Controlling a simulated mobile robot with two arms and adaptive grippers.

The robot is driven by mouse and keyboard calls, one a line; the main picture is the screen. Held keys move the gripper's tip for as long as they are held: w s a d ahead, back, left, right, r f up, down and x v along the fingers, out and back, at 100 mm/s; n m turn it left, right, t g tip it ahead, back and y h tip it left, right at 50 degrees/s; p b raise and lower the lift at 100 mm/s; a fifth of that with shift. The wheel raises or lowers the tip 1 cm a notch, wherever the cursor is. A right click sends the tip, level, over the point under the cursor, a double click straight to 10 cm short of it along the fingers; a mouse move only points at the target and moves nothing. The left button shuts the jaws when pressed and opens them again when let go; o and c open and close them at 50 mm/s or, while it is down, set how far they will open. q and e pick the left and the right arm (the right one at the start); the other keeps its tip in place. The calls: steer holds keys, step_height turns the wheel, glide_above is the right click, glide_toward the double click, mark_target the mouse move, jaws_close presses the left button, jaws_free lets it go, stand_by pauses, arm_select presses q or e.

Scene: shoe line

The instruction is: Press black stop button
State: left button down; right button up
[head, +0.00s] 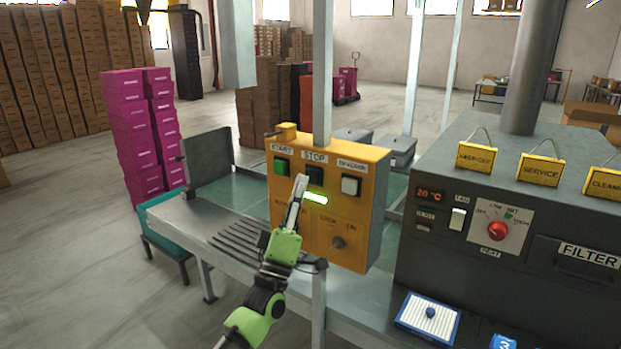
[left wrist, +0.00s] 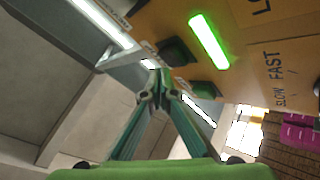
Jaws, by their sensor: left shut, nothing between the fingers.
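The yellow control box (head: 365,215) stands beside the conveyor in the middle of the head view. Its black stop button (head: 315,175) sits under the STOP label, between a green start button (head: 281,167) and a white button (head: 350,186). My left gripper (head: 301,178) is shut and empty, its tips just in front of the box at the lower left of the stop button, overlapping its edge. In the left wrist view the closed fingertips (left wrist: 159,76) lie beside a dark button (left wrist: 177,51), apparently stop. I cannot tell whether they touch it. My right gripper is not in view.
A green light bar (head: 315,198) glows on the box below the stop button. A knob (head: 338,242) sits lower down. A dark grey machine (head: 450,260) with a red dial stands to the right. A thin upright post (head: 323,70) rises behind the box.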

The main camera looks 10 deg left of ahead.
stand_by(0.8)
arm_select(q)
steer(key=shift+w+d+b, duration=0.15)
steer(key=shift+w+b, duration=0.25)
steer(key=shift+b, duration=0.1)
steer(key=shift+w+d+b, duration=0.2)
steer(key=shift+w+b, duration=0.3)
steer(key=shift+b, duration=0.1)
stand_by(0.6)
stand_by(0.3)
steer(key=shift+s+a+p, duration=0.3)
steer(key=shift+s+p, duration=0.3)
steer(key=shift+s, duration=0.3)
